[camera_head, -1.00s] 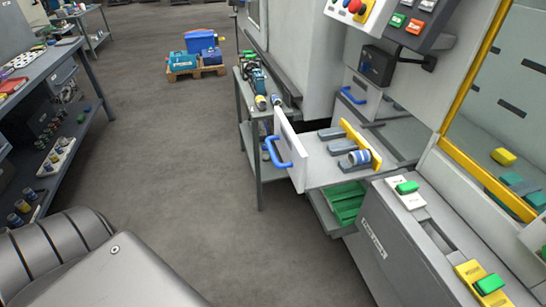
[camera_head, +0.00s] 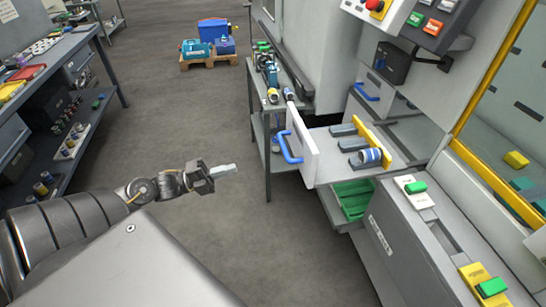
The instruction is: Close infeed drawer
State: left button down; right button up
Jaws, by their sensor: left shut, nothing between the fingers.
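The infeed drawer (camera_head: 335,172) stands pulled out of the machine at the centre right. Its white front panel has a blue handle (camera_head: 289,147) facing left. On the drawer lie grey blocks and a blue-and-silver cylinder (camera_head: 369,157) beside a yellow bar. My left gripper (camera_head: 228,170) is shut and empty over the floor, left of the drawer front and apart from the handle. My right gripper is not in view.
A grey cart (camera_head: 268,130) with tools stands just behind the drawer. A green bin (camera_head: 352,198) sits below it. A workbench (camera_head: 50,62) stands at the left. The floor between is clear, with a pallet (camera_head: 207,58) farther back.

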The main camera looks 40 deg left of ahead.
pick_arm(q)
jog(key=p+x, duration=0.4)
jog(key=x, duration=1)
jog(key=shift+p, duration=0.35)
jog(key=shift+w+f, duration=0.1)
